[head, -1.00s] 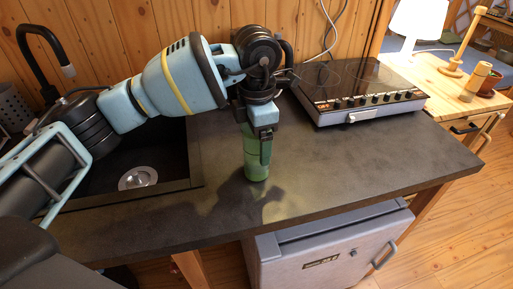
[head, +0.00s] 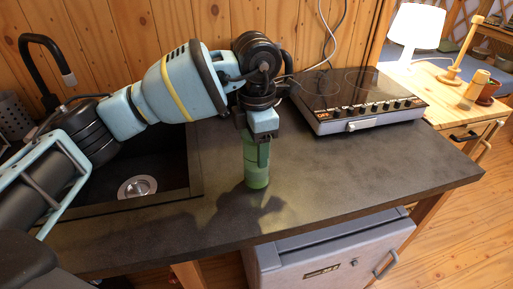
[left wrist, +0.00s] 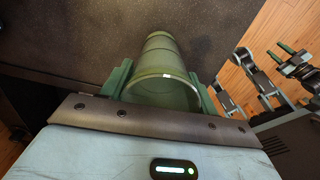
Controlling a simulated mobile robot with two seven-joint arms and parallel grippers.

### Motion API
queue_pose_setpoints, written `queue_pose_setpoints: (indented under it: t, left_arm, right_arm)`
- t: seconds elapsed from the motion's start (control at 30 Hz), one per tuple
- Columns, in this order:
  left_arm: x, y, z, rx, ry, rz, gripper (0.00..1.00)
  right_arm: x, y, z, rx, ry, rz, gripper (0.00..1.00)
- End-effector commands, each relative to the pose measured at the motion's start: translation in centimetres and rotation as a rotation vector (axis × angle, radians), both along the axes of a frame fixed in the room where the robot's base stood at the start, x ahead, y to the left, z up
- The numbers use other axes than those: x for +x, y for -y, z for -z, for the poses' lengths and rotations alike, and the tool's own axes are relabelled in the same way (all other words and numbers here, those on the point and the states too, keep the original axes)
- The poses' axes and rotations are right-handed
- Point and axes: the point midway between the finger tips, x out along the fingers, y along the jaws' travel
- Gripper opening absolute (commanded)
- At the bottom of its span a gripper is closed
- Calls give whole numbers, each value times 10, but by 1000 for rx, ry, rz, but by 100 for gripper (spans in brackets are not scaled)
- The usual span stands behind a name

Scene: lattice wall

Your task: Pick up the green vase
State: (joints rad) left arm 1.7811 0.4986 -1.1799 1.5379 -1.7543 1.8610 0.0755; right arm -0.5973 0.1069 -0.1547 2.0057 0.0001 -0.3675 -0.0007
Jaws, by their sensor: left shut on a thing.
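The green vase (head: 256,172) stands upright on the dark countertop (head: 330,190), to the right of the sink. My left gripper (head: 262,150) comes down on it from above and is shut on its upper part. In the left wrist view the vase (left wrist: 162,68) lies between the two green fingers (left wrist: 160,88), its open rim nearest the camera. The gripper hides part of the vase's top in the head view. I cannot tell whether its base touches the counter. My right gripper is not visible in the head view.
A black sink with a faucet (head: 48,62) lies to the left. A cooktop (head: 350,98) stands behind to the right. A white lamp (head: 415,28) is on a wooden table farther right. A grey fridge (head: 325,258) is below the counter. The counter right of the vase is clear.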

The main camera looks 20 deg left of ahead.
Motion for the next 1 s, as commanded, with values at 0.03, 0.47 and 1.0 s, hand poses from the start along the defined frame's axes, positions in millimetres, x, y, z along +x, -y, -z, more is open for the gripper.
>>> queue_pose_setpoints:
  t: [0.03, 0.47, 1.0]
  left_arm:
    - [0, 0, -5, -1, 2, 0, 30]
    - [-41, 4, -32, -2, 1, 4, 30]
    - [-140, 13, -41, -1, 1, 2, 30]
  right_arm:
    - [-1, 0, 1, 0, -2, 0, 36]
    - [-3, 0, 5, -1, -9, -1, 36]
    - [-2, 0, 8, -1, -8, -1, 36]
